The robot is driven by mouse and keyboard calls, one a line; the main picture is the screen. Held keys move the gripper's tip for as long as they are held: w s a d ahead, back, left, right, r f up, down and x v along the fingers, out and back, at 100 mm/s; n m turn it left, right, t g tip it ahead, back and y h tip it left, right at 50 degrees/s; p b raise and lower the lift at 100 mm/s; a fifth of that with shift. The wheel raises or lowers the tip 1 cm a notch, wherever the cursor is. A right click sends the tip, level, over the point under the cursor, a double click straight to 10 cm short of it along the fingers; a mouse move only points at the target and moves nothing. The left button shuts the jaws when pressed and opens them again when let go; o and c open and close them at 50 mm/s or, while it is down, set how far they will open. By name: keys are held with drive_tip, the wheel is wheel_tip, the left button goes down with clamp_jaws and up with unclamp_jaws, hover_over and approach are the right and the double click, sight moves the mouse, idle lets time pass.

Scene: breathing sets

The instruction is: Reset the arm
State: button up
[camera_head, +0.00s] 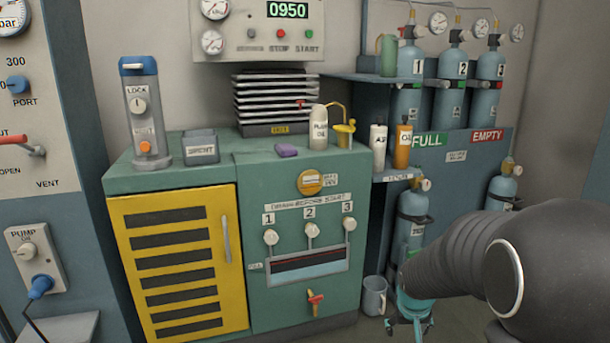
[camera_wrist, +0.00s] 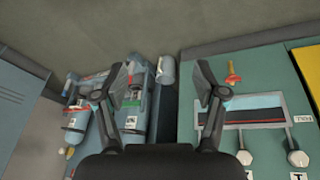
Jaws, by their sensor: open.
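My gripper (camera_wrist: 165,85) shows in the wrist view with its two dark fingers spread wide apart. It is open and nothing is between the fingertips. The wrist view is turned over. Beyond the fingers are the front of the green cabinet (camera_wrist: 262,80) on the right and gas cylinders on the left. In the head view my dark arm reaches in from the lower right, in front of the lower cylinders. The gripper itself cannot be made out there.
The green compressor cabinet (camera_head: 260,200) has a yellow louvred door (camera_head: 180,265) and a red drain valve (camera_head: 315,300). A grey mug (camera_head: 374,296) stands on the floor beside it.

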drive_tip(key=s+a+r+t, duration=0.1)
drive_tip(key=s+a+r, duration=0.3)
drive_tip(key=s+r, duration=0.4)
drive_tip(key=s+a+r+y+p, duration=0.1)
drive_tip(key=s+a+r, duration=0.3)
drive_tip(key=s+r, duration=0.5)
drive_tip(key=s, duration=0.7)
drive_tip(key=shift+s+a+r+n+t+y+p, duration=0.2)
drive_tip(key=shift+s+n+t+y+p, duration=0.1)
drive_tip(key=shift+n+t, duration=0.1)
